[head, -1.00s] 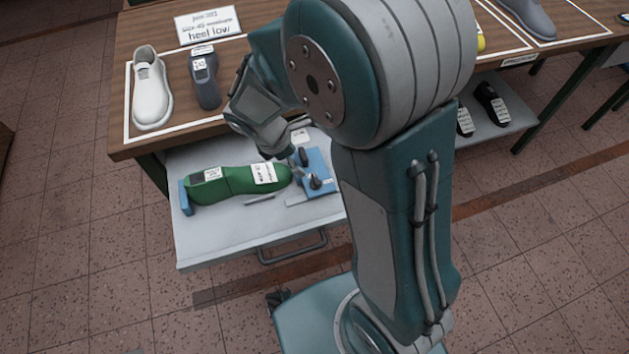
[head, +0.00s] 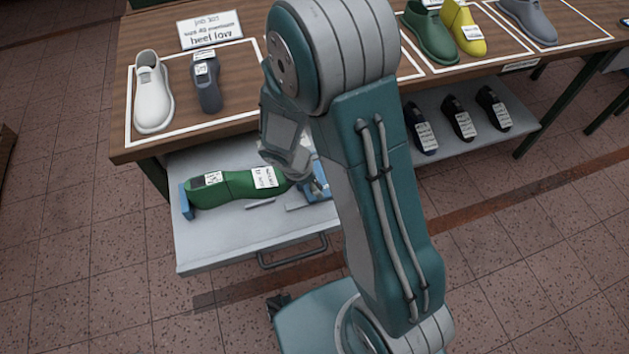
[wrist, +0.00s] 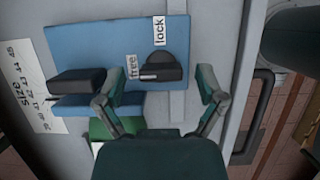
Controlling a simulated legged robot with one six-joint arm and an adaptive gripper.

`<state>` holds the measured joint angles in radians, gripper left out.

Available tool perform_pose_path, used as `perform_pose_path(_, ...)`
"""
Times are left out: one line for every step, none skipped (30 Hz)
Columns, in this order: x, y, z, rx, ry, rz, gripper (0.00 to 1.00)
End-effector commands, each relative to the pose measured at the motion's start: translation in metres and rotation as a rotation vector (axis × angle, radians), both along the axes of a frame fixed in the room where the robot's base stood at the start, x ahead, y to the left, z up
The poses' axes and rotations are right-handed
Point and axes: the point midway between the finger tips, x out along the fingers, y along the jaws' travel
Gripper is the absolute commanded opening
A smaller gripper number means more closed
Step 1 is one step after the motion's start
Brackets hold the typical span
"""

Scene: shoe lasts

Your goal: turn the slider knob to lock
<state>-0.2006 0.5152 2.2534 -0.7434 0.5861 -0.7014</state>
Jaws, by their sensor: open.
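In the wrist view, a black knob (wrist: 163,66) sits on a blue slider plate (wrist: 90,40). A white mark shows on the left end of the knob's bar, beside the "free" label (wrist: 131,67). The "lock" label (wrist: 159,30) is above the knob. My gripper (wrist: 160,82) is open, with a finger on either side of the knob; both look apart from it, and I cannot tell its height above it. In the head view, the blue slider (head: 320,190) is partly hidden behind my arm, and the knob is not clear.
A green shoe last (head: 232,184) lies on the grey pull-out tray (head: 225,240), against a blue stop (head: 186,199). A dark block (wrist: 77,82) and a size card (wrist: 27,85) lie left of the knob. The tray handle (wrist: 253,115) is at right.

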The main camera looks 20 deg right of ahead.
Motion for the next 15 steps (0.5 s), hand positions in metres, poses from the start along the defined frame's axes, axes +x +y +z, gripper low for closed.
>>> perform_pose_path(0.0000, 0.0000, 0.0001, 0.000, 0.000, 0.000, 0.89)
perform_pose_path(0.0000, 0.0000, 0.0001, 0.000, 0.000, 0.000, 0.89)
perform_pose_path(0.0000, 0.0002, 0.0001, 0.000, 0.000, 0.000, 0.84)
perform_pose_path(0.0001, 0.0004, 0.0001, 0.000, 0.000, 0.000, 0.71)
perform_pose_path(0.0002, 0.0004, 0.0000, -0.001, 0.000, 0.000, 0.57)
perform_pose_path(0.0002, 0.0004, 0.0000, -0.001, 0.000, 0.000, 0.40)
perform_pose_path(0.0002, 0.0005, 0.0000, -0.001, 0.000, 0.000, 0.26)
perform_pose_path(0.0002, 0.0005, 0.0000, -0.001, 0.000, 0.000, 0.13)
perform_pose_path(0.0003, 0.0005, 0.0000, 0.000, 0.000, 0.000, 0.06)
perform_pose_path(0.0003, 0.0005, 0.0000, 0.000, 0.000, 0.000, 0.06)
perform_pose_path(0.0003, 0.0005, 0.0000, 0.000, 0.000, 0.000, 0.06)
perform_pose_path(0.0003, 0.0006, 0.0000, 0.000, 0.000, 0.000, 0.06)
perform_pose_path(0.0003, 0.0006, 0.0000, 0.000, 0.000, -0.001, 0.06)
perform_pose_path(0.0003, 0.0006, -0.0001, 0.000, 0.001, -0.001, 0.06)
perform_pose_path(0.0003, 0.0006, -0.0001, 0.000, 0.000, -0.003, 0.06)
